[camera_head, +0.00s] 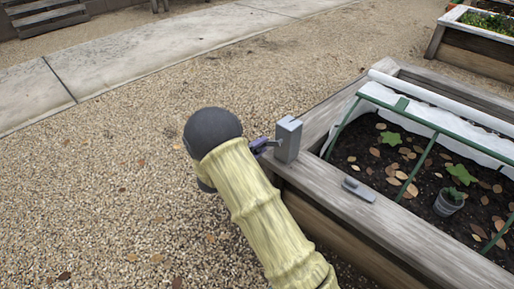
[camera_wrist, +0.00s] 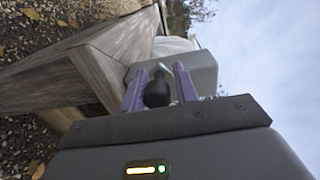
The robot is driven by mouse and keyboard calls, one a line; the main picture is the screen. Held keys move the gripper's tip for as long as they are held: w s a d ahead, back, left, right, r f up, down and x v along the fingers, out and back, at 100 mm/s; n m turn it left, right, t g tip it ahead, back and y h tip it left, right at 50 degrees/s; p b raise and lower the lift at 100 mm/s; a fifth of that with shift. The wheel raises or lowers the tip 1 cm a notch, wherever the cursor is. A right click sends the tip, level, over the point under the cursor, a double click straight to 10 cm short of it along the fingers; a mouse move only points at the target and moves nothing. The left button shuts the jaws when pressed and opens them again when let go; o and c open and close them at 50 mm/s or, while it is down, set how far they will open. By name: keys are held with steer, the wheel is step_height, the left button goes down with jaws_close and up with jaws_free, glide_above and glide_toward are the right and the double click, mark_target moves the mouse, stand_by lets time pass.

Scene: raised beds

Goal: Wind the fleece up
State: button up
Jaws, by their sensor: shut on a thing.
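The white fleece (camera_head: 425,122) hangs along the far side of the raised bed, below a white roll (camera_head: 440,100). A grey winder box (camera_head: 288,139) stands on the bed's left corner; it also shows in the wrist view (camera_wrist: 203,68). My gripper (camera_head: 260,146) is at the box's left side. In the wrist view its purple fingers (camera_wrist: 158,88) are on either side of the black crank knob (camera_wrist: 157,92), shut on it. A pale crank arm shows just beyond the knob. My arm hides part of the bed's near side.
The bed's wooden rim (camera_head: 390,222) carries a small grey latch-like piece (camera_head: 358,190). Green hoops (camera_head: 420,160) cross the soil, with leaves, seedlings and a pot (camera_head: 448,202) below. Gravel (camera_head: 110,200) to the left is clear.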

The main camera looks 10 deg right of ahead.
steer(key=o, duration=0.8)
steer(key=shift+s+d+r, duration=0.15)
steer(key=shift+s+d, duration=0.05)
steer(key=shift+d, duration=0.2)
steer(key=shift+a, duration=0.2)
steer(key=p+v, duration=0.6)
steer(key=v, duration=1.1)
steer(key=shift+a, duration=0.25)
